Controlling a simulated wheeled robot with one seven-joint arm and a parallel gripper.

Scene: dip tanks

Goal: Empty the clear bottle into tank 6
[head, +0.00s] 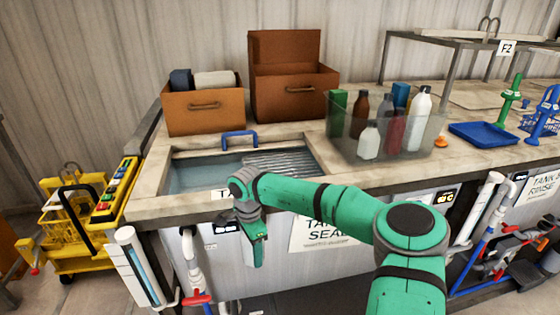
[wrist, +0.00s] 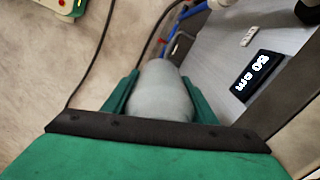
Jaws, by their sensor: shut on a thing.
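My gripper (head: 256,252) hangs low in front of the tank's front panel, below the counter edge. In the wrist view my gripper (wrist: 161,92) has its two green fingers on either side of a smooth pale grey, rounded bottle (wrist: 160,88) and is shut on it. I cannot tell its cap or contents, and the head view hides it behind the gripper. The open tank (head: 205,177) is set in the counter just above and behind my gripper and holds bluish liquid. A sign (head: 322,236) reading "TANK" and "SEAL" hangs on its front; my arm covers its number.
A ribbed sheet (head: 285,161) covers the tank's right part. A blue handle (head: 239,138) stands at its back rim. A clear bin (head: 362,138) of several bottles stands right, cardboard boxes (head: 203,112) behind. A pipe with a red valve (head: 196,299) is below; a yellow cart (head: 65,238) stands left.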

